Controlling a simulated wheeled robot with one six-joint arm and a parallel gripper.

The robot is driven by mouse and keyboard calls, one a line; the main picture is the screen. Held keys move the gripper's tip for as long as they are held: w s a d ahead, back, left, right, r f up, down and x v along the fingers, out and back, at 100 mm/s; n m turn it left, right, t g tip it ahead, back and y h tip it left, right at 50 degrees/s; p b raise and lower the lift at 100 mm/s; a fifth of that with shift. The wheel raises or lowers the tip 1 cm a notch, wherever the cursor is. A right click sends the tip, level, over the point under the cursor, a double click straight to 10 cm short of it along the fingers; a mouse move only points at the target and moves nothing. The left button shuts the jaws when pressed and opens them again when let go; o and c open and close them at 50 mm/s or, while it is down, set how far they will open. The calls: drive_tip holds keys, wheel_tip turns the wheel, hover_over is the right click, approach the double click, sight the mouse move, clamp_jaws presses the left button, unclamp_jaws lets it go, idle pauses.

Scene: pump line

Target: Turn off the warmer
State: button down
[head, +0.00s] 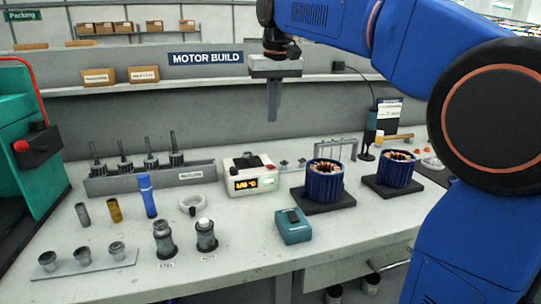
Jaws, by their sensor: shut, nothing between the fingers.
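The warmer looks to be the white box (239,190) in the middle of the workbench. Its front has a lit orange display and a green-lit patch beside it. Dark parts and a small red spot show on its top; the small controls are too small to make out. My gripper (274,116) hangs pointing down in the upper middle, fingers together and empty. It is well above the bench, higher in the picture than the white box and apart from it.
Two blue finned motor housings (324,184) stand on dark pads right of the box. A teal device (293,226) sits in front. A shelf (215,83) runs behind.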

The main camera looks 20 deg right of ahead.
hover_over(269, 165)
drive_tip(key=s, duration=0.2)
drive_tip(key=x, duration=0.4)
drive_tip(key=s+x, duration=0.1)
drive_tip(key=x, duration=0.3)
drive_tip(key=s+x, duration=0.1)
drive_tip(key=x, duration=0.3)
drive_tip(key=shift+s+f, duration=0.25)
drive_tip(key=shift+f, duration=0.15)
drive_tip(key=shift+s+f, duration=0.1)
drive_tip(key=shift+f, duration=0.55)
drive_tip(key=shift+s+f+t, duration=0.35)
drive_tip(key=shift+t, duration=0.15)
drive_tip(key=shift+w, duration=0.15)
drive_tip(key=shift+w+r, duration=0.2)
drive_tip(key=shift+w, duration=0.55)
